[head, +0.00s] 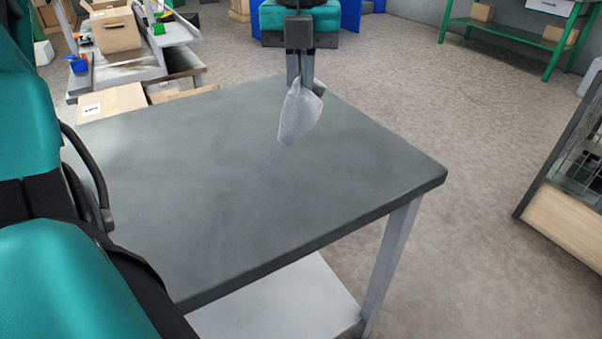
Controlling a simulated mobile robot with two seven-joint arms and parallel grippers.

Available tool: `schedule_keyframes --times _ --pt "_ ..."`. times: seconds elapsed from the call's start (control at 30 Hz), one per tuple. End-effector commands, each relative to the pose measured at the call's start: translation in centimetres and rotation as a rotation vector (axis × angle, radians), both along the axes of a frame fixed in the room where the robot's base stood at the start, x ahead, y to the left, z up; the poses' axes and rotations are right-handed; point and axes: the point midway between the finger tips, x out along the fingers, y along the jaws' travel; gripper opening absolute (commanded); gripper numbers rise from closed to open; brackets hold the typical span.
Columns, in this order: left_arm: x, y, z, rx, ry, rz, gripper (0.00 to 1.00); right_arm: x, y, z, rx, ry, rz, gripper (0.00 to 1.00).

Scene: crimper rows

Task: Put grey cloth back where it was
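The grey cloth (299,115) hangs bunched and tapering below my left gripper (301,80), over the far part of the grey table (230,190). The two fingers point down and are shut on the cloth's upper end. I cannot tell whether the cloth's lower tip touches the tabletop. My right gripper is not in view.
The visible tabletop is otherwise bare. Cardboard boxes (112,103) stand beyond its far left edge. A further bench (130,70) holds a carton (117,32) and a blue bin (79,64). A green-framed shelf (510,37) is at the back right. Open floor lies right of the table.

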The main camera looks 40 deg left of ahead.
Motion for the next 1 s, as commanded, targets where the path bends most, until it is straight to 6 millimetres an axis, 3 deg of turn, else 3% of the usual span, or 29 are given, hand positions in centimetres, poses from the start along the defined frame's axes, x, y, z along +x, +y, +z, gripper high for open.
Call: schedule_keyframes --times 0.1,0.3,0.5,0.8,0.83,1.0 --pt "-0.1 0.0 -2.8 -0.002 0.004 0.0 0.0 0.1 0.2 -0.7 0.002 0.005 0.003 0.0" --pt "0.0 0.0 -5.7 0.0 0.002 0.0 0.0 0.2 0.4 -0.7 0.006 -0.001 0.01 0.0" --pt "0.0 0.0 -6.9 0.0 0.0 0.0 0.0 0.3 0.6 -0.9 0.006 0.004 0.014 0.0" --pt "0.0 0.0 -7.0 0.0 0.0 0.0 0.0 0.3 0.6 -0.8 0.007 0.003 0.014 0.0" --pt "0.0 0.0 -7.0 0.0 0.0 0.0 0.1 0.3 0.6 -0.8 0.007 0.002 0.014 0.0" --pt "0.0 0.0 -7.0 0.001 -0.001 0.0 0.27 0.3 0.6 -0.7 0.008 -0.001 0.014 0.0"
